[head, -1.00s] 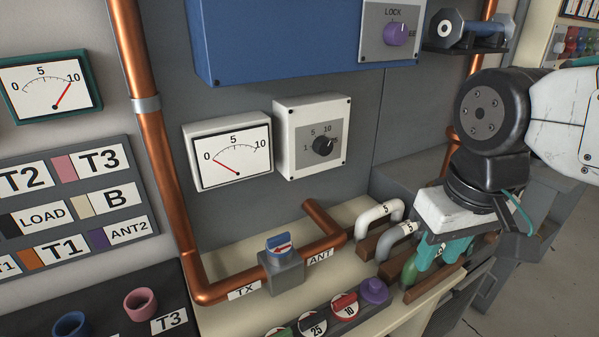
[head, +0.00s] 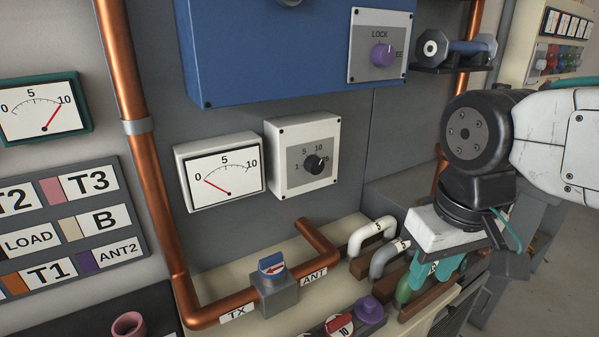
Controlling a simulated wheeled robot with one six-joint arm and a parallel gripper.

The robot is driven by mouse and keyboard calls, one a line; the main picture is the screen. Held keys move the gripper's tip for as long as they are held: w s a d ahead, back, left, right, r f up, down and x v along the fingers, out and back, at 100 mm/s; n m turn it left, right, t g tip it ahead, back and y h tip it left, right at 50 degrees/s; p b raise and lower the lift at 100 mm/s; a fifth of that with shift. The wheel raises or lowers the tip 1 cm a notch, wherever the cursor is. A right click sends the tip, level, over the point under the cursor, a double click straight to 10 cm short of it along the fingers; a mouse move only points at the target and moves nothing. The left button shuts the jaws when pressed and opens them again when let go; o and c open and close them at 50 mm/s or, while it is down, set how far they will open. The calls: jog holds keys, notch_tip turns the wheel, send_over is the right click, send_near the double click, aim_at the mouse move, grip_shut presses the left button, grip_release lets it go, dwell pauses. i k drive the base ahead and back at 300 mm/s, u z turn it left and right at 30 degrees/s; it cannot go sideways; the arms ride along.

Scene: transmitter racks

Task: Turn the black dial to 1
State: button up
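The black dial (head: 314,164) is on a grey plate on a white wall box (head: 290,188). Labels 1, 5 and 10 run from its left side to its top, and a partly hidden label is at its right. A light mark on the dial seems to face upper right, away from the 1; it is too small to be sure. My gripper (head: 437,270) hangs down to the lower right of the dial, above the bench. Its teal fingers stand apart with nothing seen held between them. It is well clear of the dial.
A white gauge (head: 220,172) is left of the dial box. A blue cabinet (head: 270,50) with a purple LOCK knob (head: 383,55) overhangs above. Copper pipe (head: 310,258) with a blue valve (head: 272,266), U-shaped handles (head: 372,232) and round knobs occupy the bench below.

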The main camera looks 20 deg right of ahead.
aim_at(313, 163)
jog(key=k, duration=0.5)
jog(key=u, duration=1.5)
jog(key=i, duration=0.3)
jog(key=z, duration=2.6)
